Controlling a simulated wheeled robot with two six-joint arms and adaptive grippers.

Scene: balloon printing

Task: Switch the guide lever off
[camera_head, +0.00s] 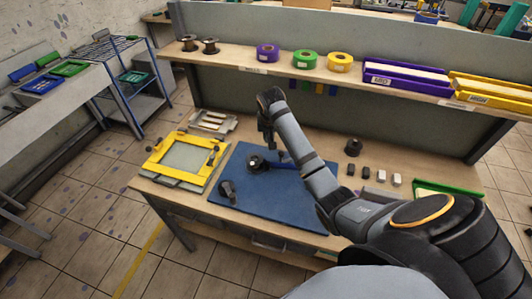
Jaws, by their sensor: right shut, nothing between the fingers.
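A small black device (256,163) with a pale round centre stands on the blue mat (290,200). A blue bar (283,163) beside it may be the guide lever; its exact shape and position are too small to tell. My right gripper (267,143) points down just above and behind the device, its fingers shut and empty. I cannot tell whether it touches the device or the bar. My right forearm crosses in front of the right part of the mat. My left gripper is not in view.
A dark object (228,191) lies on the mat's left part. A yellow frame (165,147) is at the table's left. A black spool (354,147) and several small blocks (366,172) stand at the right. A shelf (235,58) with tape rolls runs behind.

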